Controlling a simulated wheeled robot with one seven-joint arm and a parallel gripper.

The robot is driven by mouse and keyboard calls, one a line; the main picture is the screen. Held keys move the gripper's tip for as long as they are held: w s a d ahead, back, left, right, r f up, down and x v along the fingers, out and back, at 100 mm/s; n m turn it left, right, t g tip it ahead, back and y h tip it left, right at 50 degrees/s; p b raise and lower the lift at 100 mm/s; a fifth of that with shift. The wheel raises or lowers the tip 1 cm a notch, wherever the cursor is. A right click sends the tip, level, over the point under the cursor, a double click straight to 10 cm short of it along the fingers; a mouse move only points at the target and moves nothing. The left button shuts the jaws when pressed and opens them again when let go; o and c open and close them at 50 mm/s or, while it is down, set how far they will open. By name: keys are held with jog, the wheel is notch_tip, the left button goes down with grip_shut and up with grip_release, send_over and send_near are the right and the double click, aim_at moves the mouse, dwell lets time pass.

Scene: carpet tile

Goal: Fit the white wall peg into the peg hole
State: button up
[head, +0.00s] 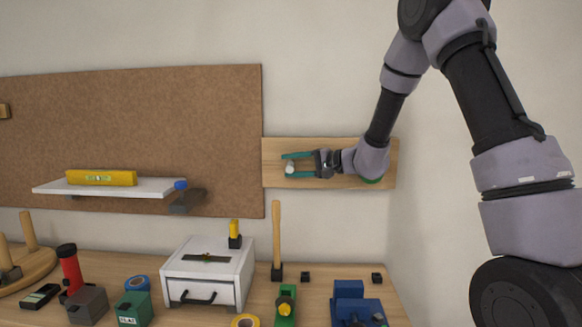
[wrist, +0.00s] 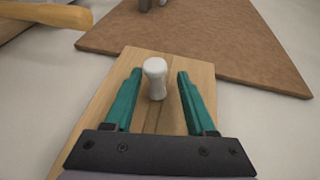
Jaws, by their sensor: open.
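The white wall peg (head: 290,168) is at the left part of a wooden board (head: 270,180) on the wall. In the wrist view the peg (wrist: 155,78) sticks out from the board (wrist: 92,125), with a rounded head and a narrower neck. My gripper (head: 286,166) is at the board, its teal fingers pointing left. In the wrist view my gripper (wrist: 160,72) is open, one finger on each side of the peg, with a gap on both sides. No peg hole shows; I cannot tell how deep the peg sits.
A brown pegboard (head: 160,130) adjoins the board on the left. It carries a white shelf (head: 150,187) with a yellow level (head: 100,178). Below, the workbench holds a white drawer box (head: 207,270), an upright wooden handle (head: 276,235) and a blue vise-like tool (head: 355,305).

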jog(key=v, duration=1)
jog(key=shift+s+d, duration=0.15)
jog(key=shift+r, duration=0.1)
